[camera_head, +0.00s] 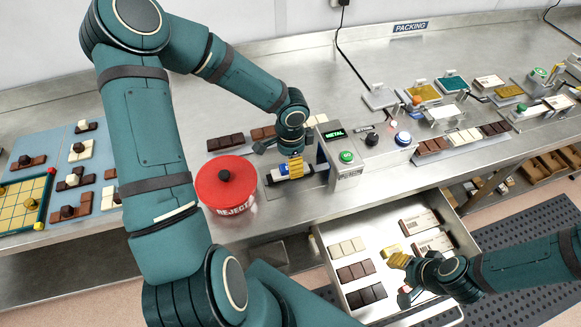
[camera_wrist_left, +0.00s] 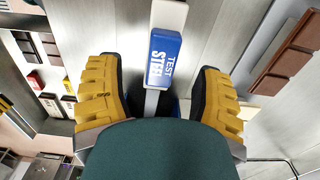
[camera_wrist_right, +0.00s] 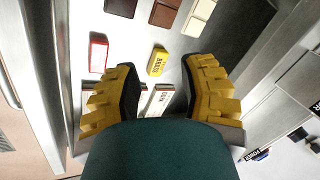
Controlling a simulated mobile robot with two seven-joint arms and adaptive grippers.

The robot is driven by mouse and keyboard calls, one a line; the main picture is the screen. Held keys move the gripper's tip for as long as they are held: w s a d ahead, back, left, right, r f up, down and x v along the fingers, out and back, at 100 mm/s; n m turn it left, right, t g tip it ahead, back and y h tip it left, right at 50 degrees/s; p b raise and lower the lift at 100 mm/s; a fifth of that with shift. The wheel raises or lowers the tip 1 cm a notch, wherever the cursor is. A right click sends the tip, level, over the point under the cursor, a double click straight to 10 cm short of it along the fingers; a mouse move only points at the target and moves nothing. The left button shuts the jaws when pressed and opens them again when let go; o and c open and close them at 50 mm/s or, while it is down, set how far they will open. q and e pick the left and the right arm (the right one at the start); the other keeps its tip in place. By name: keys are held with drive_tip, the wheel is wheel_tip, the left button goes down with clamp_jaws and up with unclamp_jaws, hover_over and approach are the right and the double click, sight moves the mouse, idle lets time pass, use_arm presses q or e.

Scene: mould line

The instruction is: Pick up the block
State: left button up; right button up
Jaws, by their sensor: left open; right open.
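A blue block marked TEST STEEL (camera_wrist_left: 163,62) lies between the spread yellow fingers of my left gripper (camera_wrist_left: 157,85) in the left wrist view. In the head view my left gripper (camera_head: 294,160) is over this block, by the metal detector; contact is unclear. A small yellow block marked BRASS (camera_wrist_right: 158,61) lies in the open drawer, also visible in the head view (camera_head: 391,251). My right gripper (camera_wrist_right: 157,88) is open above the drawer, with the brass block just ahead of its fingertips. In the head view my right gripper (camera_head: 402,275) partly hides the drawer.
The drawer (camera_head: 322,245) also holds chocolate bars and wrapped bars. A red REJECT bin (camera_head: 226,183) stands left of the detector (camera_head: 343,158). A red-edged block (camera_wrist_right: 98,52) lies left of the brass block in the right wrist view. Moulds and stations line the bench.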

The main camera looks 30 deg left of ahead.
use_arm(q)
drive_tip(key=shift+a+f, duration=0.1)
drive_tip(key=shift+f, duration=1.3)
clamp_jaws()
drive_tip(key=shift+r, duration=0.1)
